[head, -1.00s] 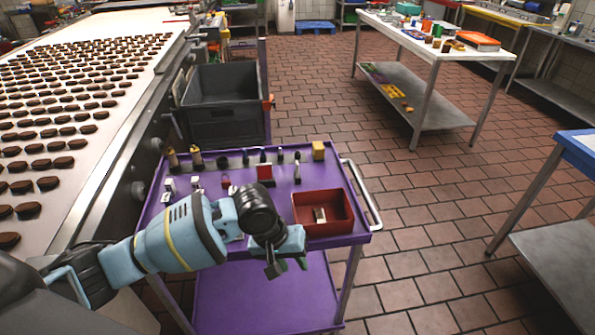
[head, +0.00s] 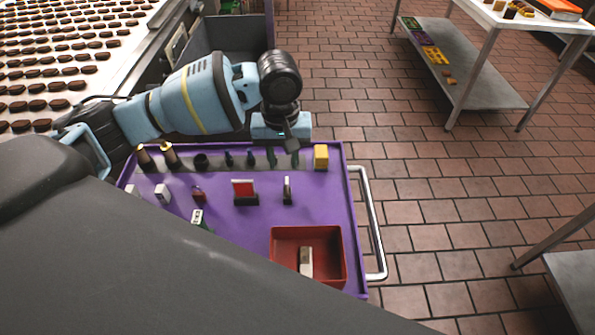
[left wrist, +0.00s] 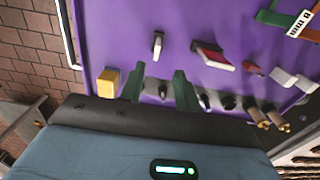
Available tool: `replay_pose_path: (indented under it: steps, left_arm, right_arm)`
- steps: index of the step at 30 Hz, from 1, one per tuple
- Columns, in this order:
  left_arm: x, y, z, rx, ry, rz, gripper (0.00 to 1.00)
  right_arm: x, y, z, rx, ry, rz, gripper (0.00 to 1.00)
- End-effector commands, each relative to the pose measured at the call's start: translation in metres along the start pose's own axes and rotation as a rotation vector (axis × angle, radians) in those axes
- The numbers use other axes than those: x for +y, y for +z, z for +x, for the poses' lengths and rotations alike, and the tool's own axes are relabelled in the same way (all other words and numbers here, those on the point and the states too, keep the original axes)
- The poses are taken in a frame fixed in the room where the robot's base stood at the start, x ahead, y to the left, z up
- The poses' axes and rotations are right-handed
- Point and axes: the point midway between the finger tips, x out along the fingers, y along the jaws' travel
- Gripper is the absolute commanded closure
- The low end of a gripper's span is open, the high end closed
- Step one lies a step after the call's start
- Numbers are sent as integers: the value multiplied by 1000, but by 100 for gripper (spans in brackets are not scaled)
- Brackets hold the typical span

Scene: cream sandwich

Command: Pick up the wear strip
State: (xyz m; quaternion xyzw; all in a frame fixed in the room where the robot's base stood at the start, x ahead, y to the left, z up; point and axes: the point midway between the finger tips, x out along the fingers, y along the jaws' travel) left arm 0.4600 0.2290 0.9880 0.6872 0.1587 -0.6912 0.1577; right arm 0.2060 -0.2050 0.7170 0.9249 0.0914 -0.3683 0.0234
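My left gripper (head: 283,152) is above the far edge of the purple cart (head: 330,210), its dark green fingers apart. In the left wrist view the gripper (left wrist: 160,88) is open and empty, with a small dark peg (left wrist: 162,90) seen between the fingers. I cannot tell for certain which item is the wear strip. A thin upright grey piece (head: 287,190) stands near the gripper; it also shows in the left wrist view (left wrist: 158,45). A pale block (head: 306,262) lies in the red bin (head: 343,270). My right gripper is not in view.
A yellow block (head: 320,157) is right of the gripper. A red piece in a dark holder (head: 244,192), brass-topped cylinders (head: 169,152) and several small dark pegs stand on the cart. A metal handle (head: 372,220) is on its right side. My grey body covers the lower left.

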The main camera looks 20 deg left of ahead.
Motion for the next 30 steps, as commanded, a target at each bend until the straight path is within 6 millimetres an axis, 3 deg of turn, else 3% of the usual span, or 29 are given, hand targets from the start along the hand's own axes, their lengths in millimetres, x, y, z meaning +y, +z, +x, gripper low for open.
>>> replay_pose_path:
  steps: [5, 12, 19, 30]
  left_arm:
    - [0, 0, 2, -1, -1, 0, 67]
    - [0, 0, 24, -3, -3, 1, 67]
    - [2, 0, 30, -1, 0, 1, 67]
    - [8, -2, 75, 0, -1, 0, 67]
  right_arm:
    - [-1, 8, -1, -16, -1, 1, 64]
    - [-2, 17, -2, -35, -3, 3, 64]
    - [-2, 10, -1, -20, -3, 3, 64]
    - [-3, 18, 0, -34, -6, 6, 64]
